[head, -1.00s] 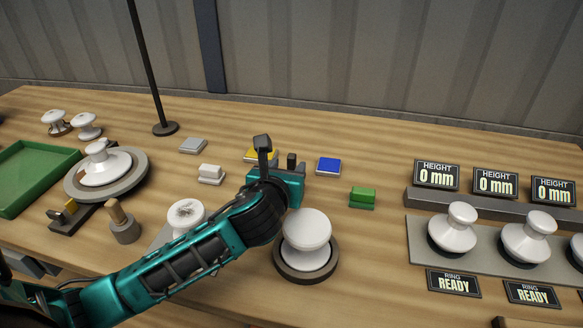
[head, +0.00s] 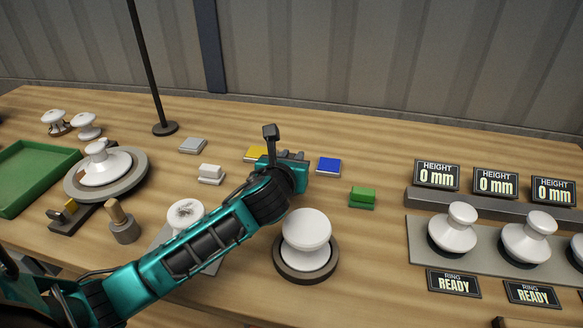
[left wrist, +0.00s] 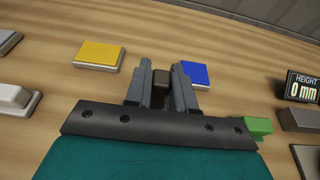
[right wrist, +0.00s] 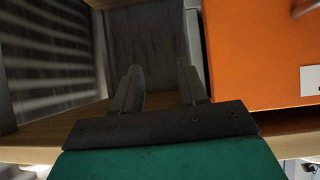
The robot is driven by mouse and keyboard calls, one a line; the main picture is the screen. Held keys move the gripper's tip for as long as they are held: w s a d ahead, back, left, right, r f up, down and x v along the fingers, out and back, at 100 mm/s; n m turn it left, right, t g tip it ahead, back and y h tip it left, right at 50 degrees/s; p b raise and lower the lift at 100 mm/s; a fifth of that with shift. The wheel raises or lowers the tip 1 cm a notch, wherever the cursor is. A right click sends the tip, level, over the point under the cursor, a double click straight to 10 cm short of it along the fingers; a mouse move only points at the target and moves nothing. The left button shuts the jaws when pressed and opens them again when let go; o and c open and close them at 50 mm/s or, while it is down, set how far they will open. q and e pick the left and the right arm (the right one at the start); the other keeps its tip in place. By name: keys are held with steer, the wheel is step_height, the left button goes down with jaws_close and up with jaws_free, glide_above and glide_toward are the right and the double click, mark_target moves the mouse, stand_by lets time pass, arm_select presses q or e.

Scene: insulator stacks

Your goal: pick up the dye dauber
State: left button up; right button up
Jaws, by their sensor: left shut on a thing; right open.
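The dye dauber shows in the left wrist view as a small dark brown block (left wrist: 161,90) between the fingers. My left gripper (left wrist: 158,76) is shut on it. In the head view my left gripper (head: 287,155) is low over the table between the yellow pad (head: 254,153) and the blue pad (head: 328,166), and my own arm hides most of the dauber there. I cannot tell whether its underside touches the table. My right gripper (right wrist: 161,82) is open and empty in the right wrist view.
A white insulator (head: 306,228) on a dark round base stands in front. A green block (head: 362,196) is to the right and a white block (head: 210,172) to the left. A grey pad (head: 193,145) and a thin pole (head: 148,75) stand behind. An orange panel (right wrist: 258,55) is beside my right gripper.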

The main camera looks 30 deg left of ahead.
arm_select(q)
jaws_close()
steer(key=shift+r, duration=0.1)
step_height(320, 180, up, 20)
stand_by(0.5)
stand_by(2.1)
